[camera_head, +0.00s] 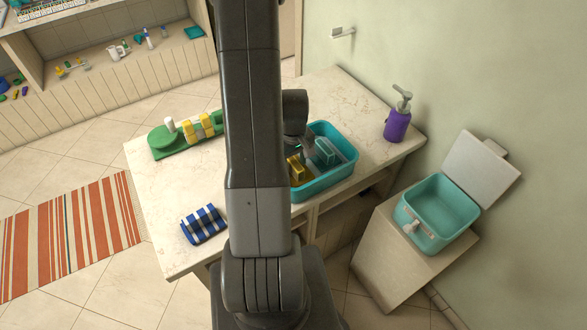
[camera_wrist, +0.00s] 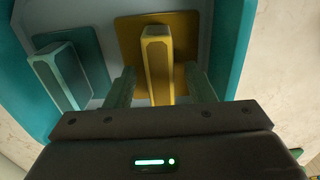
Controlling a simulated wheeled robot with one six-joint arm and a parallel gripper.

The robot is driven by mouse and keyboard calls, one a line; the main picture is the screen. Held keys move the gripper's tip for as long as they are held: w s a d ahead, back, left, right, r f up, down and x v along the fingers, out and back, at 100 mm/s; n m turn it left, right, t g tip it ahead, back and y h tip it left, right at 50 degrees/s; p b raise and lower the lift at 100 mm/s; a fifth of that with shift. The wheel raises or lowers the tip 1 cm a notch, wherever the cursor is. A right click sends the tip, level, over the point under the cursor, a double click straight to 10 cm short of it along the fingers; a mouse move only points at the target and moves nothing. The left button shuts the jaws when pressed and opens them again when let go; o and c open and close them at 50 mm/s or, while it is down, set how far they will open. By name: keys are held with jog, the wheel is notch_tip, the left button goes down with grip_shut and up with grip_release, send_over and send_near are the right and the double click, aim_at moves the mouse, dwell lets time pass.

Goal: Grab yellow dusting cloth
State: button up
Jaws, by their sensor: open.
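The yellow dusting cloth (camera_wrist: 158,60) lies in a teal tub (camera_head: 328,185) on the counter, with a raised yellow block-like part standing up from a flat square. It also shows in the head view (camera_head: 296,170), partly hidden by my arm. My gripper (camera_wrist: 155,88) is open, with one finger on each side of the raised yellow part and a gap visible on both sides. The fingertips reach down beside it. In the head view my arm hides much of the tub's left side.
A similar teal cloth (camera_wrist: 62,76) lies in the tub left of the yellow one. A purple pump bottle (camera_head: 397,122) stands behind the tub. A blue-and-white striped cloth (camera_head: 204,224) and a green tray (camera_head: 172,152) with small items are on the counter's left. A teal bin (camera_head: 438,205) stands at right.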

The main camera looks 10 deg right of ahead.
jog(key=shift+f, duration=0.4)
jog(key=c, duration=1.1)
jog(key=shift+o, duration=0.2)
jog(key=shift+r, duration=0.15)
